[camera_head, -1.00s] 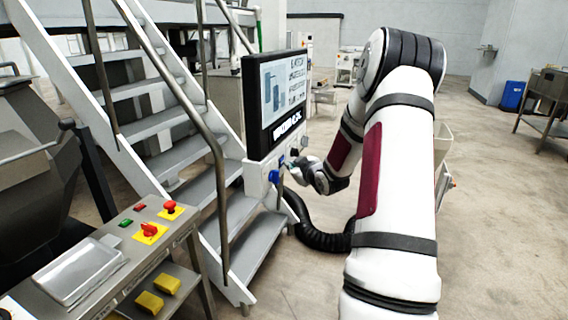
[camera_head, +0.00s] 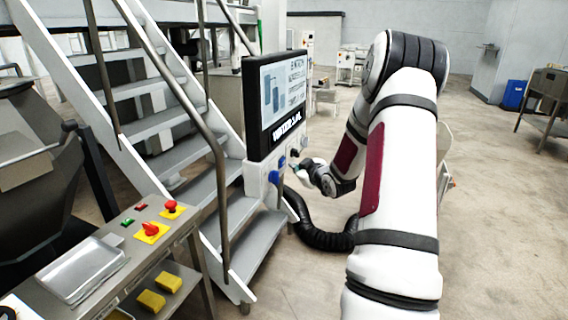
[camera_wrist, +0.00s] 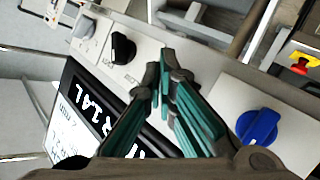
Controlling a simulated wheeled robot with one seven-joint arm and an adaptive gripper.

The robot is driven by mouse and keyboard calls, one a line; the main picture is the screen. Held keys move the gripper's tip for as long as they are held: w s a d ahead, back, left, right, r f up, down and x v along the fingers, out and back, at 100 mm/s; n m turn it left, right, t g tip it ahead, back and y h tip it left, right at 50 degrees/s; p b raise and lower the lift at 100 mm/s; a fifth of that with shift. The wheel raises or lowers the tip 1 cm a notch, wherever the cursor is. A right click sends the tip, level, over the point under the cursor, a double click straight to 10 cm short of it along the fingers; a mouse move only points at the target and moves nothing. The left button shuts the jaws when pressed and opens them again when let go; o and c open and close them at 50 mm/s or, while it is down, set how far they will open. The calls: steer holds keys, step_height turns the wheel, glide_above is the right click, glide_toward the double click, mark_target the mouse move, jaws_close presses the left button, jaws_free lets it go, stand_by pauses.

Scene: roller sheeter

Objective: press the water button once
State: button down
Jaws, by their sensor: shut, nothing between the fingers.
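The control box (camera_head: 262,170) is under a black-framed screen (camera_head: 283,88) beside the stairs. My gripper (camera_head: 297,168) is just in front of the box, its fingers together and empty. In the wrist view my gripper (camera_wrist: 162,72) shows teal-padded fingers over the panel (camera_wrist: 185,62). A blue knob (camera_wrist: 258,127) is to their right; it also shows in the head view (camera_head: 274,177). A black knob (camera_wrist: 123,48) is to their left. I cannot pick out a button labelled water; the fingers cover part of the panel. Contact cannot be told.
A metal stand (camera_head: 150,262) with a red knob, a red button and a tray is at the lower left. Stairs with a handrail (camera_head: 222,200) are left of the box. A black hose (camera_head: 322,240) runs below it. The floor at the right is mostly clear.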

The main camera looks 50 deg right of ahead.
steer(key=s, duration=0.1)
steer(key=s+d+p, duration=0.1)
steer(key=s, duration=0.1)
steer(key=s+p, duration=0.1)
steer(key=shift+s+d, duration=0.15)
steer(key=shift+d, duration=0.2)
stand_by(0.7)
